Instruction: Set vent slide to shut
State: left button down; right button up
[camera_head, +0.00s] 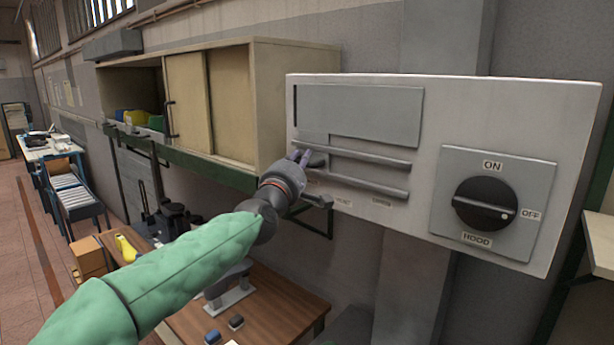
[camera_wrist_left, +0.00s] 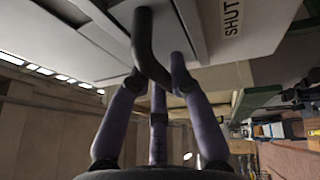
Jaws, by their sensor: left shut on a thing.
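The vent slide (camera_head: 365,115) is a flat grey plate on a pale wall panel (camera_head: 420,90), with two horizontal rails below it. A dark narrow gap shows at its left edge. My left gripper (camera_head: 303,158) is at the left end of the rails. In the left wrist view, its purple-grey fingers (camera_wrist_left: 157,78) are closed around a dark bent handle (camera_wrist_left: 143,35). A SHUT label (camera_wrist_left: 232,16) shows on the panel to the right of the handle there. My gripper hides part of the handle in the head view. My right gripper is out of view.
A black HOOD knob (camera_head: 485,203), marked ON and OFF, is on the panel's right. A beige cabinet (camera_head: 225,100) stands left of the panel. A wooden table (camera_head: 270,305) with small items is below my arm.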

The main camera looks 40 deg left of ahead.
pick_arm(q)
jog(key=shift+a+f, duration=0.1)
jog(key=shift+a, duration=0.45)
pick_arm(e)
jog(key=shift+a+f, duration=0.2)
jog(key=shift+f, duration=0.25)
pick_arm(q)
jog(key=c, duration=1.2)
grip_release()
jog(key=shift+o, duration=0.5)
jog(key=shift+w+a, duration=0.1)
jog(key=shift+a, duration=0.15)
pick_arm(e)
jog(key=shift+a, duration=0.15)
pick_arm(q)
jog(key=shift+d, duration=0.15)
jog(key=shift+s+d, duration=0.1)
jog(key=shift+s, duration=0.1)
jog(key=v, duration=1.1)
jog(key=shift+s, duration=0.3)
